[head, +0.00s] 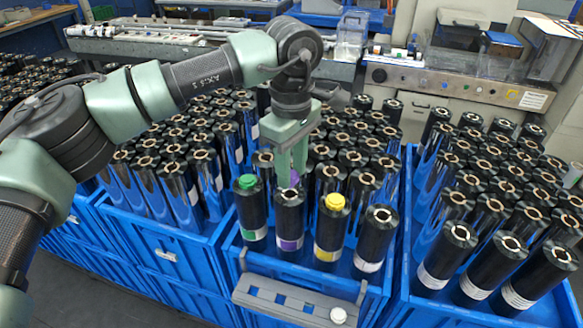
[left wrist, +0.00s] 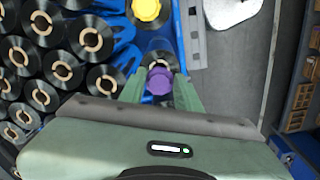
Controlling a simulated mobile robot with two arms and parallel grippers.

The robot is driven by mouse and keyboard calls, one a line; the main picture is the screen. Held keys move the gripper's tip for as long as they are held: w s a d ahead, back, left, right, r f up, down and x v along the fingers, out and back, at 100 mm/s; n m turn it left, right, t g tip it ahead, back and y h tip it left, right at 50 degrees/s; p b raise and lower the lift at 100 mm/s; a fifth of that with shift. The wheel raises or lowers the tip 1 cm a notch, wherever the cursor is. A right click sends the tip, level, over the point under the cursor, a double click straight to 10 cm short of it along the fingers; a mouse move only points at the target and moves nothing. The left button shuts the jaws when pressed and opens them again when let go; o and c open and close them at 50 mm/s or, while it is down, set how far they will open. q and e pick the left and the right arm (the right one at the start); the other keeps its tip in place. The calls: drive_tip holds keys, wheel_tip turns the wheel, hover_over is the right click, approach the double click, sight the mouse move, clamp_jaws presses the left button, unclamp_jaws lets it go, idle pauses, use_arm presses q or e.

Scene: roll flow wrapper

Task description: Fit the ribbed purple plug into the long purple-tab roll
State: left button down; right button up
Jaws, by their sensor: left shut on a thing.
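My left gripper (head: 292,175) points down over the front row of the middle blue crate. It is shut on the purple plug (head: 294,178), which shows between its fingers. In the left wrist view the plug (left wrist: 160,80) sits between the two green fingertips; its ribs are too small to make out. The long purple-tab roll (head: 289,220) is a black upright cylinder with a purple and white band low on its side. The plug is just above or at the roll's top end; I cannot tell whether they touch. My right gripper is not in view.
Neighbouring rolls carry a green plug (head: 247,182) and a yellow plug (head: 335,202). A plain roll (head: 376,235) stands at the right. A grey rack (head: 285,300) with a white round piece (head: 338,315) hangs at the crate's front. Crowded rolls fill the crates around.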

sight(292, 175)
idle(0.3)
use_arm(q)
drive_tip(key=c, duration=1.3)
unclamp_jaws()
wheel_tip(292, 175, up, 11)
drive_tip(key=p, duration=0.6)
drive_tip(key=shift+p, duration=0.35)
drive_tip(key=shift+f, duration=0.1)
